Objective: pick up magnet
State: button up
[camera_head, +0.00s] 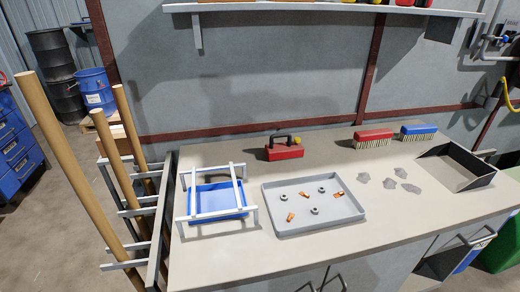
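The magnet (284,151) looks like a red block with a dark arched handle on top and a yellow knob at its right end. It stands upright on the workbench (380,241), toward the back and left of the middle. Nothing touches it or covers it. My gripper is not in view.
In front of the magnet is a grey tray (349,220) with several nuts and copper bits. A white frame (251,215) around a blue tray (217,200) stands left. Two brushes (373,137) (418,132), grey flakes (389,183) and a dark-walled bin (468,165) are right. A shelf (330,7) hangs above.

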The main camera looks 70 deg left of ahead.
aim_at(287, 151)
jog(key=i+u, duration=0.15)
jog(key=u, duration=0.25)
jog(key=i+u, duration=0.15)
jog(key=u, duration=0.2)
jog(key=i+u, duration=0.1)
jog(key=u, duration=0.3)
jog(key=i+l+u, duration=0.1)
jog(key=u, duration=0.25)
jog(key=i+u, duration=0.15)
jog(key=u, duration=0.25)
jog(key=i+l+u, duration=0.15)
jog(key=u, duration=0.2)
jog(key=i+l+u, duration=0.15)
jog(key=u, duration=0.25)
